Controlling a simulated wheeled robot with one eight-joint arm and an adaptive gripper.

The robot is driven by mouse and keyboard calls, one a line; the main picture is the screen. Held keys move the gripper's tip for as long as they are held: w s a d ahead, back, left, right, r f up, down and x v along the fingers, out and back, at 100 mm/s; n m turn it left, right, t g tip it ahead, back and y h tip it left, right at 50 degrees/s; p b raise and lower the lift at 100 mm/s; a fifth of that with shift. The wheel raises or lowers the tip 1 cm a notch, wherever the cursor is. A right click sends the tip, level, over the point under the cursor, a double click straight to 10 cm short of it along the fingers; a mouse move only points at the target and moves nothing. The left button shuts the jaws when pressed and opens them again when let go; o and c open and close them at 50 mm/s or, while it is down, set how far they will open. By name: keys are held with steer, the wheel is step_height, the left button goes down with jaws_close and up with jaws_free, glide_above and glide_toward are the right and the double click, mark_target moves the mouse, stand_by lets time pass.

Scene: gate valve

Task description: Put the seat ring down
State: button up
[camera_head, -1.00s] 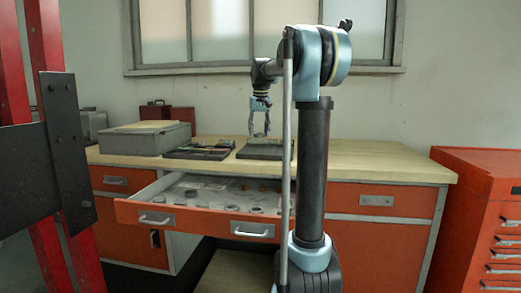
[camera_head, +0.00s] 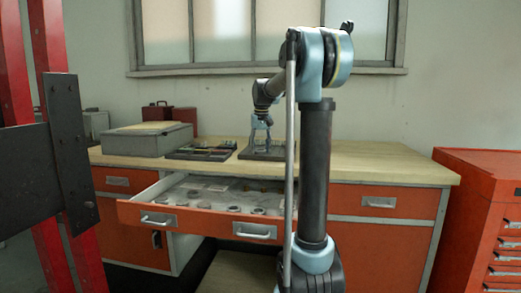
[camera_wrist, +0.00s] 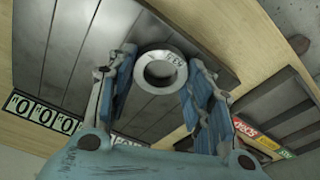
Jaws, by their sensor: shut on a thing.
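The seat ring (camera_wrist: 160,54) is a small pale metal ring with dark marks on its face. In the wrist view it sits between the two blue fingertips of my gripper (camera_wrist: 160,70), which is shut on it. Behind the ring is a dark grey slatted tray (camera_wrist: 70,50). In the head view my gripper (camera_head: 261,146) points down over this tray (camera_head: 248,156) on the workbench. The ring is too small to make out there, and I cannot tell whether it touches the tray.
A second dark tray (camera_head: 190,156) with coloured items lies to the left. A grey case (camera_head: 147,142) stands farther left. An open orange drawer (camera_head: 200,220) with several small parts juts out below. A label strip with round symbols (camera_wrist: 50,115) shows by the tray.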

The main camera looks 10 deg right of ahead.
mark_target(261, 151)
steer(key=o, duration=1.2)
steer(key=shift+c, duration=0.2)
steer(key=shift+r, duration=0.1)
step_height(261, 151, up, 12)
steer(key=s, duration=0.1)
steer(key=shift+s, duration=0.4)
steer(key=shift+d, duration=0.1)
